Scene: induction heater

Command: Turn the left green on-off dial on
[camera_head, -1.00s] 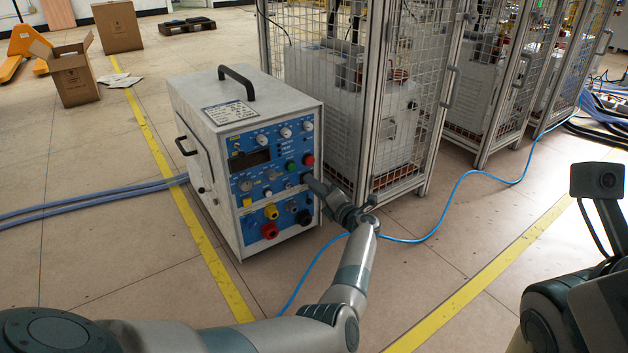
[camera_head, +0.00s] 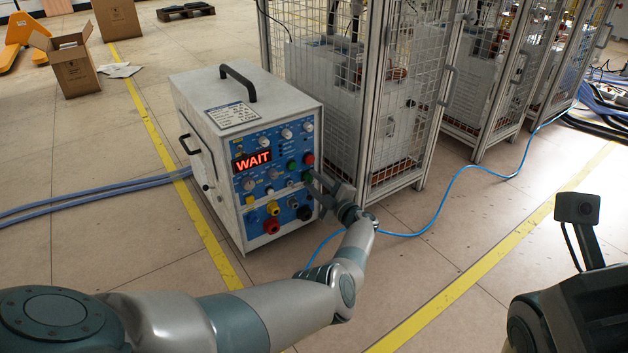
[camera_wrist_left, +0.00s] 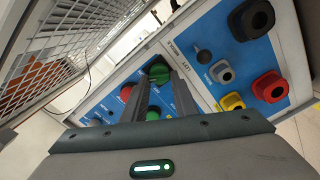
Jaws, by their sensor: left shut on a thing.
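The heater unit (camera_head: 215,112) is a white box with a blue control panel and a handle on top. Its display (camera_head: 253,160) glows red with the word WAIT. The green dial (camera_wrist_left: 159,72) sits low on the panel's right side, between my left gripper's fingertips in the left wrist view. My left gripper (camera_head: 313,180) reaches the panel from the right and is shut on this dial; its fingers partly cover it in the head view. A green button (camera_head: 291,165) and a red button (camera_head: 309,158) sit above. My right gripper is out of view; only part of that arm shows.
A wire-mesh cage (camera_head: 405,100) stands close to the unit's right. Yellow, black and red connectors (camera_head: 271,226) stick out low on the panel. A blue cable (camera_head: 455,190) runs over the floor.

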